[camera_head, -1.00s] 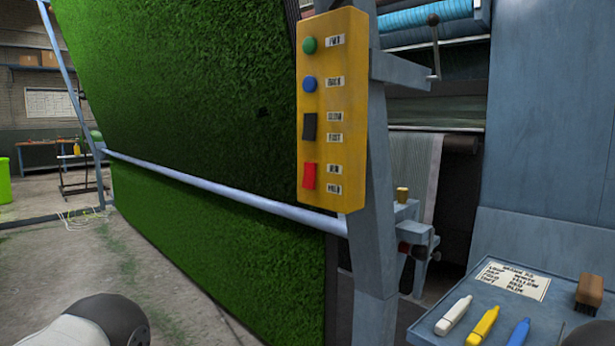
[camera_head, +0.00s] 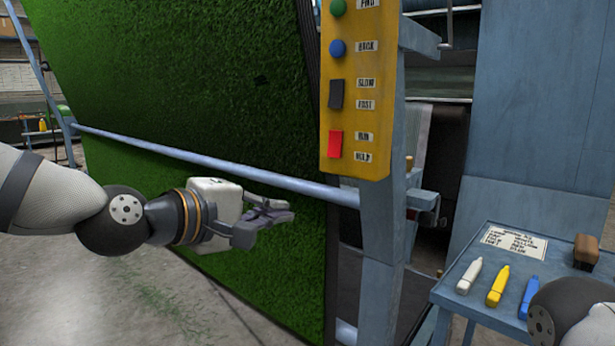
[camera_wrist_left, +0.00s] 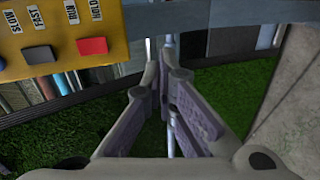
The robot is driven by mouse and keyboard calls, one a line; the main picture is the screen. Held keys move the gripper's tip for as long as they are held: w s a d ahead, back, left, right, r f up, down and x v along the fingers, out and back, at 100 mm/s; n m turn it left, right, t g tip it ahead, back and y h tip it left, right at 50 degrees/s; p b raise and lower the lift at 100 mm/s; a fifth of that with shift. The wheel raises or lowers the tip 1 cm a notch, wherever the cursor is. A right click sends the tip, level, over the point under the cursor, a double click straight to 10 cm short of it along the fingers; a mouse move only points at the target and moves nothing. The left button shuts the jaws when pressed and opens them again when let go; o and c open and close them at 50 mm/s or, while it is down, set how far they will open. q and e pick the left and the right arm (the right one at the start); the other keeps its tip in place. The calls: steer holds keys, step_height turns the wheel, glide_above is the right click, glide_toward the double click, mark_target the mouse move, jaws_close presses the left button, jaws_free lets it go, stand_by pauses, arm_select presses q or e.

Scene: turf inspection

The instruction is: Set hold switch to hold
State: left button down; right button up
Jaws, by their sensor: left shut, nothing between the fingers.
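The hold switch is a red rocker (camera_head: 335,145) low on the yellow control panel (camera_head: 370,100), beside labels that read RUN above and, less clearly, HOLD below. In the left wrist view the red rocker (camera_wrist_left: 92,46) shows at the upper left, next to the dark rocker (camera_wrist_left: 40,55). My left gripper (camera_head: 290,214) is shut and empty, below and to the left of the panel, apart from it, in front of the turf. Its closed fingers (camera_wrist_left: 160,85) fill the middle of the wrist view. My right gripper is not in view; only part of my right arm shows at lower right.
Above the red rocker are a black rocker (camera_head: 336,94), a blue button (camera_head: 338,48) and a green button (camera_head: 337,8). A blue rail (camera_head: 230,168) crosses the turf behind my left gripper. A side tray (camera_head: 455,287) at right holds markers, a card and a brush.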

arm_select(q)
step_height(320, 180, up, 8)
steer(key=t+h, duration=0.1)
steer(key=shift+a+f, duration=0.25)
steer(key=shift+a, duration=0.15)
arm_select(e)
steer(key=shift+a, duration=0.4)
arm_select(q)
steer(key=b, duration=0.2)
glide_toward(332, 157)
steer(key=x, duration=0.6)
steer(key=shift+s+f, duration=0.1)
steer(key=shift+f, duration=0.05)
steer(key=shift+w+d, duration=0.35)
steer(key=shift+w, duration=0.1)
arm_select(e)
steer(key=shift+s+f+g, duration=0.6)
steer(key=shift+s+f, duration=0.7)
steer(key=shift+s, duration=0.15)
